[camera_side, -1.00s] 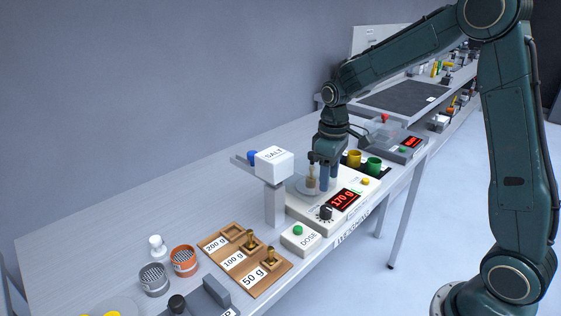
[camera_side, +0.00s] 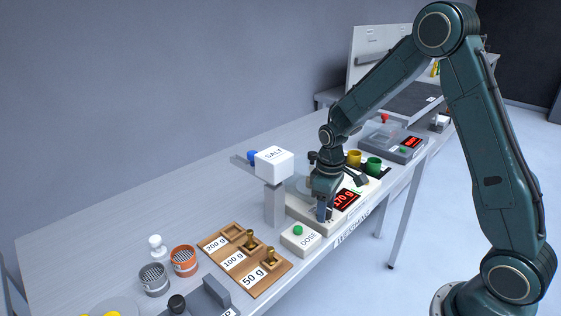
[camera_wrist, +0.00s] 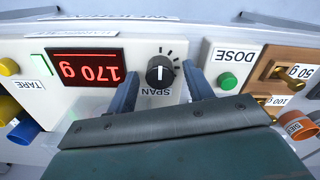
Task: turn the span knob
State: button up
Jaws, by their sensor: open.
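The span knob (camera_wrist: 160,71) is a round black dial with a white pointer line, on the white scale (camera_wrist: 150,100) beside its red "170 g" display (camera_wrist: 87,67). Tick marks fan around it, and the word SPAN is printed beside it. In the wrist view my gripper (camera_wrist: 160,88) is open, with one blue finger on each side of the knob and a gap to it on both sides. In the side view my gripper (camera_side: 324,210) is low over the front of the scale and hides the knob.
The DOSE box with its green button (camera_wrist: 227,81) stands close beside the scale. The white SALT hopper (camera_side: 274,162) rises next to my gripper. A wooden tray (camera_side: 262,285) holds brass weights. Yellow (camera_side: 354,157) and green cups stand behind the scale.

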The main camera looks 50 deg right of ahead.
jog(key=c, duration=1)
jog(key=shift+m, duration=2.9)
jog(key=o, duration=1)
